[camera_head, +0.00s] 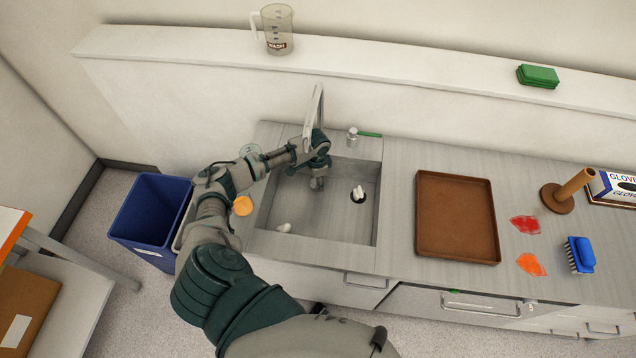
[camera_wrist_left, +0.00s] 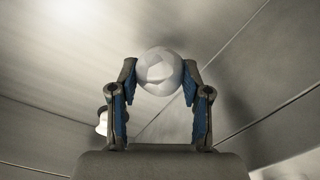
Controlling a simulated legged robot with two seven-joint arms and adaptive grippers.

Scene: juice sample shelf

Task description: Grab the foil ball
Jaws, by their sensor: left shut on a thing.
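The foil ball (camera_wrist_left: 160,72) is a pale grey, faceted ball between the two fingers of my left gripper (camera_wrist_left: 160,86) in the left wrist view. The fingers are shut on it from both sides. In the head view my left gripper (camera_head: 317,183) reaches down into the sink (camera_head: 322,220), near its back left corner. The ball cannot be made out there, hidden by the gripper. My right gripper is not in view.
In the sink, a white item (camera_head: 358,193) sits at the drain and another small white item (camera_head: 284,228) lies near the front left corner. The faucet (camera_head: 314,115) rises behind my gripper. A brown tray (camera_head: 457,216) is right of the sink, a blue bin (camera_head: 150,213) left.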

